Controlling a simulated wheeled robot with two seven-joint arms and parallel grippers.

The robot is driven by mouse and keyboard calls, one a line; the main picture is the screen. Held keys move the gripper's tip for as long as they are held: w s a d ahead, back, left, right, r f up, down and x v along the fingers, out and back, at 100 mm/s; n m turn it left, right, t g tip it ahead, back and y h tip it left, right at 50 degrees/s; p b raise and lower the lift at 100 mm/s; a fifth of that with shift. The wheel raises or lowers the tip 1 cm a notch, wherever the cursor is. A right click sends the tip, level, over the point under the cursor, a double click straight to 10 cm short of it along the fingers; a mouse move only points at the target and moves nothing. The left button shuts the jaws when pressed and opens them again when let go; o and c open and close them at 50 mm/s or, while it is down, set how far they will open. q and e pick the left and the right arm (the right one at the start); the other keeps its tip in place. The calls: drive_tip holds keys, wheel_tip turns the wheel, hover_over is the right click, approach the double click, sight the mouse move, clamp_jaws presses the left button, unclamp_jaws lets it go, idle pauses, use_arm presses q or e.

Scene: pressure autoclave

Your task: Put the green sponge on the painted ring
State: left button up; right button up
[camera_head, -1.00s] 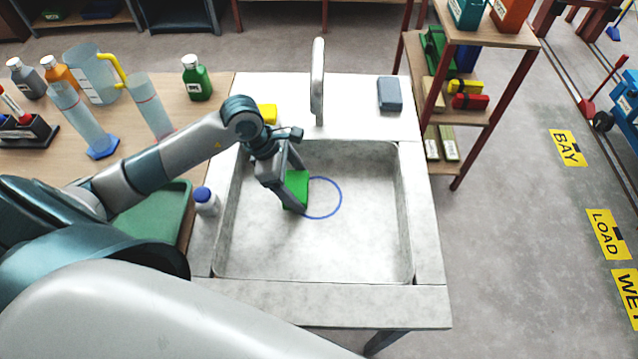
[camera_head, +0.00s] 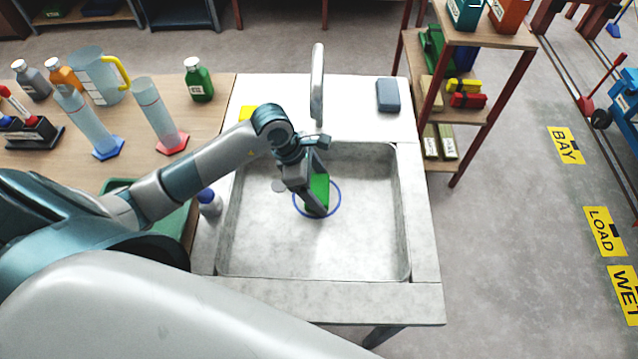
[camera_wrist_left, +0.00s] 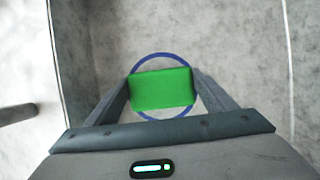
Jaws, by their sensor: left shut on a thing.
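The green sponge (camera_head: 319,188) is between the fingers of my left gripper (camera_head: 318,208), which is shut on it, inside the sink basin. The blue painted ring (camera_head: 339,203) is on the basin floor, partly hidden behind the gripper and sponge. In the left wrist view the sponge (camera_wrist_left: 162,90) lies over the middle of the ring (camera_wrist_left: 160,55), with the ring showing above and below it. I cannot tell whether the sponge touches the basin floor. My right gripper is not in view.
The sink basin (camera_head: 370,250) has walls around the ring, and its floor is otherwise clear. A faucet (camera_head: 317,85) rises behind it. A blue-grey block (camera_head: 388,95) and a yellow block (camera_head: 246,113) are on the rear ledge.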

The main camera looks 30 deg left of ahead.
use_arm(q)
drive_tip(key=shift+a+f, duration=0.1)
drive_tip(key=shift+f, duration=0.05)
drive_tip(key=shift+f, duration=0.15)
drive_tip(key=o, duration=1.1)
